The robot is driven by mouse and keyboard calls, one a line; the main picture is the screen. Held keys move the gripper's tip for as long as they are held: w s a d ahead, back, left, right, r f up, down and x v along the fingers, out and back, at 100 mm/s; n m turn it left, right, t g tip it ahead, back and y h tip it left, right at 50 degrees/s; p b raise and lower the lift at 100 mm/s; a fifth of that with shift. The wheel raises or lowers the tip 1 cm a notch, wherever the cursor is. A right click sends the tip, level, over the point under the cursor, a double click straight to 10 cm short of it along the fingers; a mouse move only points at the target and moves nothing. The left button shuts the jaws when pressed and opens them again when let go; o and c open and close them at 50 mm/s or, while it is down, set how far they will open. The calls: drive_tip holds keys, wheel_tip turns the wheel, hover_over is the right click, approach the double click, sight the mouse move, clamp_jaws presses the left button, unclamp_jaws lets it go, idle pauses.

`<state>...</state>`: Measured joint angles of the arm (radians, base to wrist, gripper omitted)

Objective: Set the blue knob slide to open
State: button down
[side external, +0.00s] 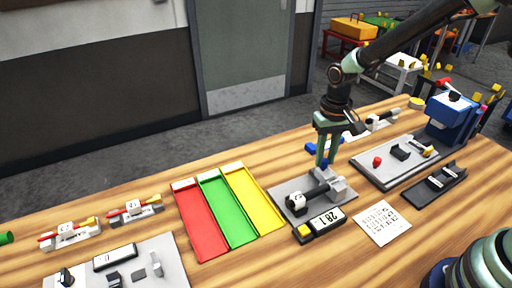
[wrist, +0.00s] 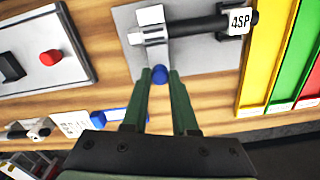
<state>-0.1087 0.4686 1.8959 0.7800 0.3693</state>
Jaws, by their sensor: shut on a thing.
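My gripper (side external: 326,162) is low over the far side of a grey plate (side external: 283,208). The wrist view shows its two green fingers (wrist: 160,74) closed on the blue knob (wrist: 158,73), one on each side of it. Beside the knob on the plate (wrist: 195,60) are a pale block (wrist: 149,34) and a black bar (wrist: 200,26). The bar ends in a white tag marked "4SP" (wrist: 240,20). I cannot read an open or closed mark on the slide.
Red (side external: 203,228), green (side external: 229,215) and yellow (side external: 252,205) trays lie left of the plate. A display box (side external: 322,222) and paper sheet (side external: 383,223) are in front. A panel with a red button (side external: 377,161) stands right. A blue item (wrist: 112,118) lies near the left finger.

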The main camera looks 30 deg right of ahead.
drive_tip(key=shift+w+r, duration=0.1)
drive_tip(key=shift+w, duration=1.1)
drive_tip(key=c, duration=0.7)
unclamp_jaws()
wheel_tip(320, 180, up, 12)
